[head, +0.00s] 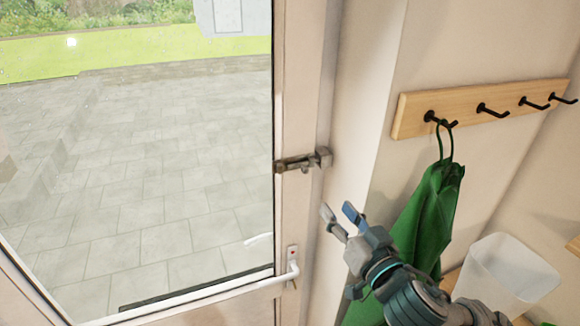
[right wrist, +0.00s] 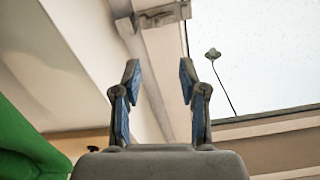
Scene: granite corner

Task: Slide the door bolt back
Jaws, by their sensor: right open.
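The door bolt (head: 303,161) is a small grey metal slide bolt on the edge of the door (head: 297,60), spanning toward the frame at the right. In the right wrist view the bolt (right wrist: 160,14) shows at the top, beyond the fingertips. My right gripper (head: 338,215) is open and empty, below and to the right of the bolt, apart from it. In the right wrist view my right gripper (right wrist: 158,75) has its two fingers spread with nothing between them. My left gripper is not in view.
A white door handle (head: 290,272) sits below the bolt. A wooden rail (head: 465,106) with black hooks is on the right wall, with a green garment (head: 428,215) hanging close behind my right arm. A translucent bin (head: 505,272) stands at the lower right.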

